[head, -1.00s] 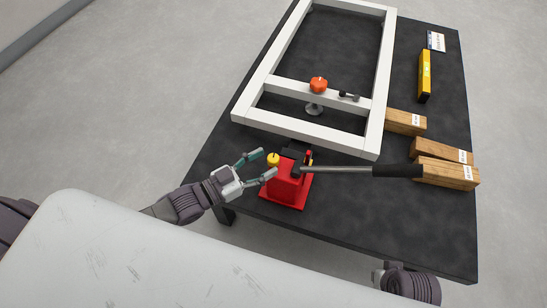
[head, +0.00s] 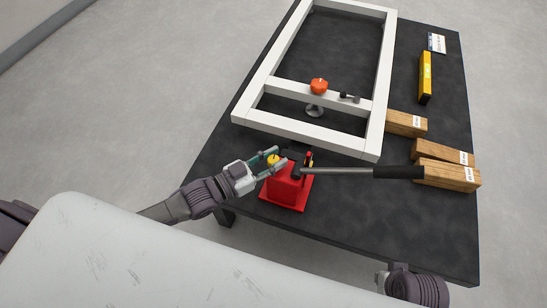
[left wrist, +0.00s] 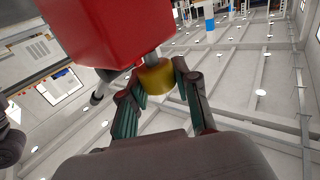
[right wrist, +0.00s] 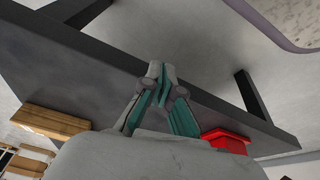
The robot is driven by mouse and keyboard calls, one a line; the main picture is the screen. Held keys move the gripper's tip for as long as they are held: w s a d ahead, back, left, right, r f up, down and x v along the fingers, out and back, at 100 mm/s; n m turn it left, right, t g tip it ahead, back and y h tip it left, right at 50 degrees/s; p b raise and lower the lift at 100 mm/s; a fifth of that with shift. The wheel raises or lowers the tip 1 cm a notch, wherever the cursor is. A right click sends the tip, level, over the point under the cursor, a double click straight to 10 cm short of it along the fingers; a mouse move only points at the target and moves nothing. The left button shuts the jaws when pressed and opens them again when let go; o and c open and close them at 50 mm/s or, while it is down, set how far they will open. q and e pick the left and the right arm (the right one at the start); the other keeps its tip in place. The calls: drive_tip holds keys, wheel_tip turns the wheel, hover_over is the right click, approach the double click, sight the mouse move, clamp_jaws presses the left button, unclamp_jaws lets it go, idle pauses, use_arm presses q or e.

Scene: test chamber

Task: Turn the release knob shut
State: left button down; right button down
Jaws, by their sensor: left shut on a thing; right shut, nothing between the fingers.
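The yellow release knob (head: 273,159) sits on the left side of the red jack (head: 287,187), on the dark table. My left gripper (head: 270,161) has its fingers around the knob, shut on it. In the left wrist view the knob (left wrist: 157,77) shows between the two fingers (left wrist: 155,82), on a short stem out of the red body (left wrist: 110,30). My right gripper (right wrist: 160,75) is shut and empty in the right wrist view, near the table edge. In the head view only part of the right arm shows, at the bottom right.
A black-handled lever (head: 398,172) runs right from the jack. A white frame (head: 258,88) with an orange part (head: 319,86) lies behind it. Wooden blocks (head: 447,174) and a yellow level (head: 425,78) are at the right. The table front right (head: 400,225) is clear.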

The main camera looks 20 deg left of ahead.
use_arm(q)
drive_tip(key=shift+m+g+h, duration=0.3)
drive_tip(key=shift+m+g+h+b, duration=0.3)
drive_tip(key=shift+m+g+h, duration=0.1)
drive_tip(key=shift+g+h, duration=0.1)
use_arm(e)
drive_tip(key=shift+v, duration=1.05)
drive_tip(key=shift+w, duration=0.1)
use_arm(q)
drive_tip(key=c, duration=1.1)
unclamp_jaws()
drive_tip(key=shift+o, duration=1.4)
use_arm(e)
drive_tip(key=shift+f, duration=0.2)
